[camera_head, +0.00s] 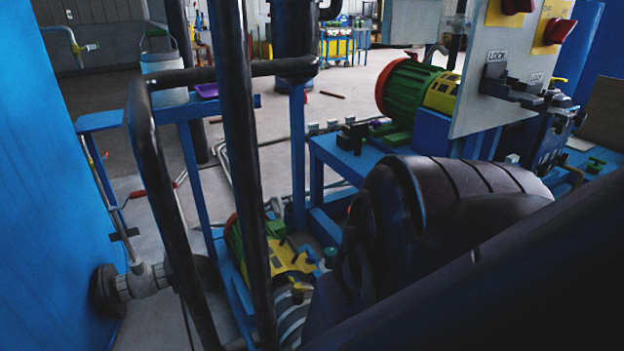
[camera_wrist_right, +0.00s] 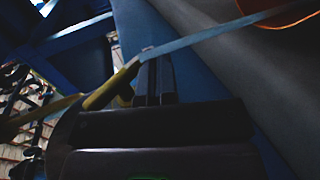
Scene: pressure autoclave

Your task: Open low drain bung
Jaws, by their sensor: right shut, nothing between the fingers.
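I cannot pick out the low drain bung with certainty. In the head view, a grey pipe fitting with a round dark flange (camera_head: 107,291) sits low on the left, against the large blue wall (camera_head: 45,190). A thin rod with a red grip (camera_head: 138,194) rises above it. My right gripper (camera_wrist_right: 157,82) shows in the right wrist view as two dark fingers close together, shut and empty. A yellow bar (camera_wrist_right: 110,88) joined to a pale blue strip crosses beside the fingers; whether they touch is unclear. My left gripper is not in view.
Black pipe rails (camera_head: 152,170) stand in front of the left side. A green and yellow motor (camera_head: 420,92) sits on a blue bench (camera_head: 345,160), beside a grey panel with red knobs (camera_head: 558,31). My dark arm covers the lower right. Open floor lies behind.

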